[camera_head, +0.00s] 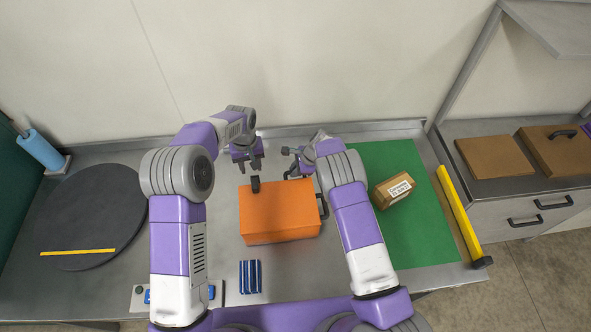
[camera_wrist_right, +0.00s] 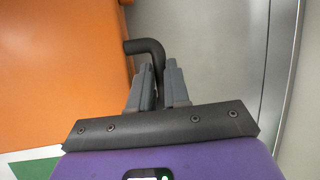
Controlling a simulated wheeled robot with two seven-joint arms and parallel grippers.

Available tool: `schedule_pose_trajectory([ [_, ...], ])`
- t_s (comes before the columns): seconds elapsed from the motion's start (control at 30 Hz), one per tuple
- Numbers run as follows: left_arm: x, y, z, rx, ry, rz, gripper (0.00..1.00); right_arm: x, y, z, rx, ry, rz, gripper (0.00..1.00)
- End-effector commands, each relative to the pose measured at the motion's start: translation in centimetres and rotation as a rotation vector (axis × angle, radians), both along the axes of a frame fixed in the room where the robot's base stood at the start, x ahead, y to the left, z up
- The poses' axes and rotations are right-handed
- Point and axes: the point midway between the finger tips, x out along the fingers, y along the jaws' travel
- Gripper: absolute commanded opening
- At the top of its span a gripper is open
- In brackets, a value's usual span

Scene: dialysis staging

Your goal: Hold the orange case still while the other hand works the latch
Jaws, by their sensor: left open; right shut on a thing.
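The orange case (camera_head: 280,212) lies on the metal bench in the head view, and its side fills the left of the right wrist view (camera_wrist_right: 55,75). A black latch (camera_head: 255,184) stands at its far left edge. My left gripper (camera_head: 247,163) is open and empty just beyond that latch, apart from it. My right gripper (camera_head: 292,165) is at the case's far side. In the right wrist view, its fingers (camera_wrist_right: 156,92) are shut on a black bent handle (camera_wrist_right: 147,47) coming off the case. A dark handle (camera_head: 322,206) also shows on the case's right side.
A green mat (camera_head: 385,160) with a small brown box (camera_head: 393,190) lies to the right, beside a yellow bar (camera_head: 458,215). A dark round disc (camera_head: 85,215) lies on the left. A blue striped item (camera_head: 250,277) lies in front of the case. The wall rises behind the bench.

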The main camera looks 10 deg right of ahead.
Motion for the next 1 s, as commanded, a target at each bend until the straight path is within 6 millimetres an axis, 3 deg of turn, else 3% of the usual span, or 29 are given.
schedule_pose_trajectory([
  [0.97,0.0,0.0,0.0,0.0,0.0,0.0,0.43,0.0,0.01,0.01,0.0,0.0,0.0,0.0],
  [1.0,0.0,0.02,0.0,0.0,0.0,0.001,0.36,0.0,0.01,0.01,0.0,0.0,0.0,0.0],
])
